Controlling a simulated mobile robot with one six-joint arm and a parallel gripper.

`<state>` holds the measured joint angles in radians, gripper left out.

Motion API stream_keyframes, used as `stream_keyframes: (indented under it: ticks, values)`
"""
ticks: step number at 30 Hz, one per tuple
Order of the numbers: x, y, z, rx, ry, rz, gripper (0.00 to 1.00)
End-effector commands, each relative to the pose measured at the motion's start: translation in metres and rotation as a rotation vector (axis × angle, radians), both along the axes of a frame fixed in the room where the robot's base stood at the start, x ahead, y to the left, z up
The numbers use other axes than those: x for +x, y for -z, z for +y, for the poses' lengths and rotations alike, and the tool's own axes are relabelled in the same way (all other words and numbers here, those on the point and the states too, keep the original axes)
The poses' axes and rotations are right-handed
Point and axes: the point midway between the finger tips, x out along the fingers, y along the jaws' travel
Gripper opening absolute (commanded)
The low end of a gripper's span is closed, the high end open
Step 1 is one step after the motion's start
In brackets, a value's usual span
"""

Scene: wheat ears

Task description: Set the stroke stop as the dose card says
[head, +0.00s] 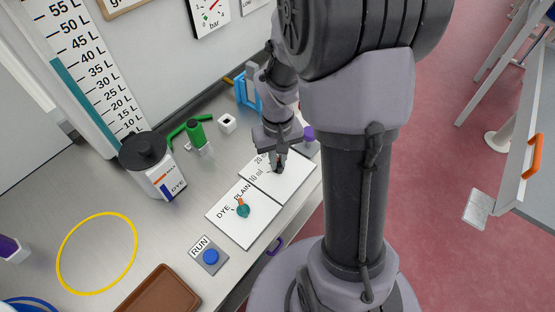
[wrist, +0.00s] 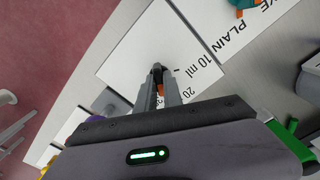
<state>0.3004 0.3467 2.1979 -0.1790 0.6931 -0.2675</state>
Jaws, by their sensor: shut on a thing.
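The stop plate (head: 291,181) is a white panel marked 10 ml and 20, and it also shows in the wrist view (wrist: 130,62). My gripper (head: 279,167) is down at this plate, with its fingers pointing at it. In the wrist view my gripper (wrist: 158,78) is shut on a small dark stop knob (wrist: 157,68). A bit of orange shows between the fingers, near the 10 ml mark. The fingers hide most of the knob, so its exact setting cannot be told. I cannot make out a readable dose card.
Beside it is a DYE/PLAIN plate (head: 231,223) with a teal knob (head: 243,210). A blue RUN button (head: 211,257), a dye canister (head: 153,168), a green-handled item (head: 196,134), a yellow ring (head: 64,240) and a brown tray (head: 160,296) are on the bench. A gauge (head: 209,13) hangs behind.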

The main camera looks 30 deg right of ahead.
Motion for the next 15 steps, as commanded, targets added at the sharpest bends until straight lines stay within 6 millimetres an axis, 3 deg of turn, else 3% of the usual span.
stream_keyframes:
  ticks: [15]
  values:
    - [-0.0002, 0.0004, -0.0007, 0.0, 0.385, 0.0, 0.0]
